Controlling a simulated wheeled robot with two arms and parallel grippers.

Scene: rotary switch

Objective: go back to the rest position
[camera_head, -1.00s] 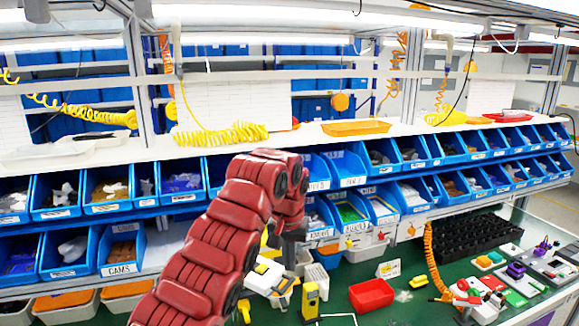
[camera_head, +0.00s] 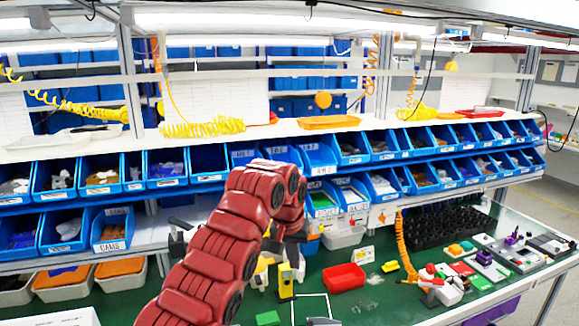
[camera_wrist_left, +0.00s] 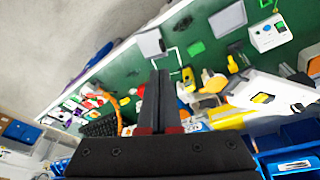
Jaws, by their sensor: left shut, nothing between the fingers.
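My left arm's red links rise from the lower middle of the head view and bend over above the bench. My left gripper (camera_head: 290,236) hangs beyond the bend, in front of the lower blue bins, and is partly hidden by the arm. In the left wrist view its two black fingers (camera_wrist_left: 159,78) lie together with nothing between them. The fingers are over the green bench top (camera_wrist_left: 205,55). A white box with small round controls (camera_wrist_left: 268,35) stands at the upper right of the wrist view. My right gripper is not in view.
A white and yellow device (camera_wrist_left: 270,92) is right of the fingers in the wrist view. A yellow tool (camera_head: 286,281), a red bin (camera_head: 344,278) and a black tray (camera_head: 445,228) stand on the bench. Rows of blue bins (camera_head: 165,166) line the back.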

